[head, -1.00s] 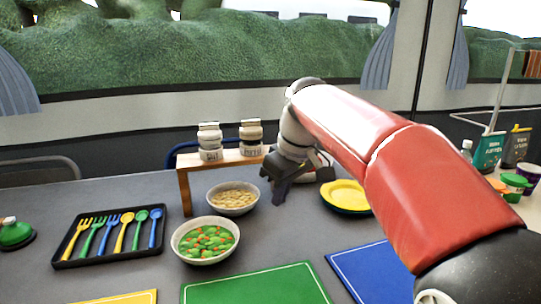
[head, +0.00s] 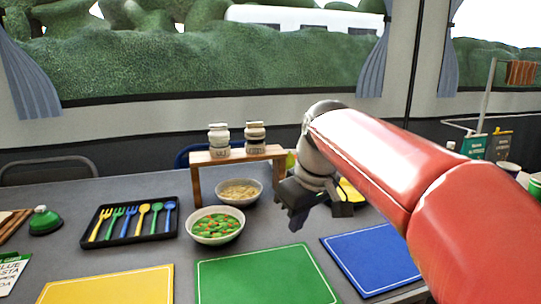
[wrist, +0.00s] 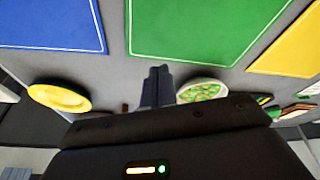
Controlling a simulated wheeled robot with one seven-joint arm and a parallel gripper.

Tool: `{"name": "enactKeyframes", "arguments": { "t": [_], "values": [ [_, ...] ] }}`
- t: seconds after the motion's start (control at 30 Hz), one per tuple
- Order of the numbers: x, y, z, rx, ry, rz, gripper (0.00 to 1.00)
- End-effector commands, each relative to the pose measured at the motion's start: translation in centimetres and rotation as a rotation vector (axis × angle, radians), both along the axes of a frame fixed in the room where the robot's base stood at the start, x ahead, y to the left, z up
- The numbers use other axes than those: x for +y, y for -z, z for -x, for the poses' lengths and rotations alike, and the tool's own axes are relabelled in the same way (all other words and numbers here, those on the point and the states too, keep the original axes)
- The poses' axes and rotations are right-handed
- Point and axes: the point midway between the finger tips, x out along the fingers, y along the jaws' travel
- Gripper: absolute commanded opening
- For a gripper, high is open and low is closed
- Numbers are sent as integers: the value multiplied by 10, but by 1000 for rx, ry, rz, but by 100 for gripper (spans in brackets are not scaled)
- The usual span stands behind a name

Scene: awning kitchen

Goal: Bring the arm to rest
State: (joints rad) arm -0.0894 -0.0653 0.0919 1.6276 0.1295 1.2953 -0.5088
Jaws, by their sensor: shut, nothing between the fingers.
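My gripper (head: 296,212) hangs over the table to the right of the two bowls, at the end of my red arm. Its fingers also show in the wrist view (wrist: 158,84), close together and empty. It is apart from the bowls, and the arm hides part of the yellow plate (head: 350,190) behind it. In the wrist view the yellow plate (wrist: 60,98) lies left of the fingers and the bowl of peas and carrots (wrist: 202,90) lies to their right.
A bowl of noodle-like food (head: 240,183) and a bowl of vegetables (head: 216,240) stand beside a wooden shelf (head: 198,180) with two jars. A black cutlery tray (head: 130,236) lies left. Yellow (head: 110,290), green (head: 265,280) and blue (head: 372,262) mats line the front.

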Motion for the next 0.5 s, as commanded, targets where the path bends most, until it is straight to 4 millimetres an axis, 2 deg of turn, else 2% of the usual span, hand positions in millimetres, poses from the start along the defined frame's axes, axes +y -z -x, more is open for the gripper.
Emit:
{"name": "enactKeyframes", "arguments": {
  "t": [0.27, 0.37, 0.5],
  "values": [
    [-37, 20, 57, -48, 205, -3, 0],
    [-55, 38, 90, -76, 315, -13, 0],
    [-81, 75, 140, -122, 489, -42, 0]
  ]
}}
